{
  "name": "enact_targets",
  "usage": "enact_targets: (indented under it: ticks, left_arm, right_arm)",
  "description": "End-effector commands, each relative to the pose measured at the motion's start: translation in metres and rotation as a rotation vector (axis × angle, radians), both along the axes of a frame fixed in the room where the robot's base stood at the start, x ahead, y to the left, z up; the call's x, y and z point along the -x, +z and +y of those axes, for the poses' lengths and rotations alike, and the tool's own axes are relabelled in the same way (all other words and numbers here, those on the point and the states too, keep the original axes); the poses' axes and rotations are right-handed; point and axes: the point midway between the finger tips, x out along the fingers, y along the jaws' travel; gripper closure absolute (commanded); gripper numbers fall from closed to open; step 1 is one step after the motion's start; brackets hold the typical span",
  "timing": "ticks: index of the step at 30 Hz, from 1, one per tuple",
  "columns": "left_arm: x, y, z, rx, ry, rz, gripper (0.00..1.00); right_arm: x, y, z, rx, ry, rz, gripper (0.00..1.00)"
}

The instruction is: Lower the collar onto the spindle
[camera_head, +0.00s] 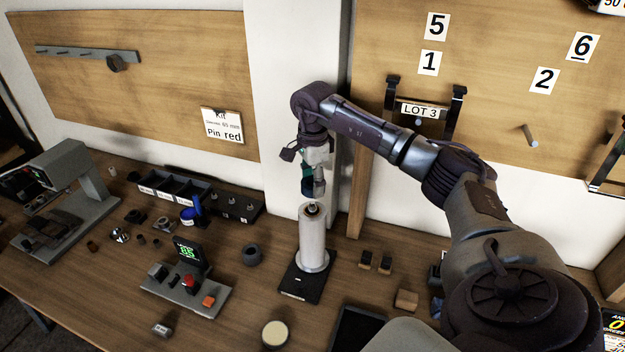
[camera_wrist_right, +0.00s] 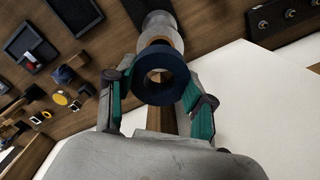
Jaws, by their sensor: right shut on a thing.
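My right gripper (camera_head: 313,188) hangs fingers-down just above the spindle in the head view. It is shut on the collar, a dark blue ring (camera_wrist_right: 161,80) held between the teal-padded fingers (camera_wrist_right: 160,105) in the wrist view. In the head view the collar is a small dark patch (camera_head: 307,187), partly hidden by the fingers. The spindle (camera_head: 313,240) is a pale upright cylinder with a dark tip, on a black base plate (camera_head: 297,286). In the wrist view the spindle (camera_wrist_right: 160,25) shows beyond the collar, partly hidden by it. I cannot tell whether they touch. My left gripper is out of view.
A grey panel with a green display (camera_head: 190,254) stands left of the spindle, beside a dark ring (camera_head: 252,254) on the table. Small blocks (camera_head: 375,261) lie to the right and a round pale-topped item (camera_head: 275,334) in front. The wall (camera_head: 283,100) is close behind.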

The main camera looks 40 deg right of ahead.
Motion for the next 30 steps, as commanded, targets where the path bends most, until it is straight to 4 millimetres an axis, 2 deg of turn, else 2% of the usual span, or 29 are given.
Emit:
enact_targets:
  ticks: [21,30]
  left_arm:
    - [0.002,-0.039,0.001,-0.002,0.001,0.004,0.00]
    - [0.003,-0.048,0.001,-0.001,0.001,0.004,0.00]
  right_arm:
    - [0.000,-0.054,0.000,0.000,0.002,0.001,0.81]
    - [0.000,-0.067,0.000,-0.001,0.002,0.000,0.81]
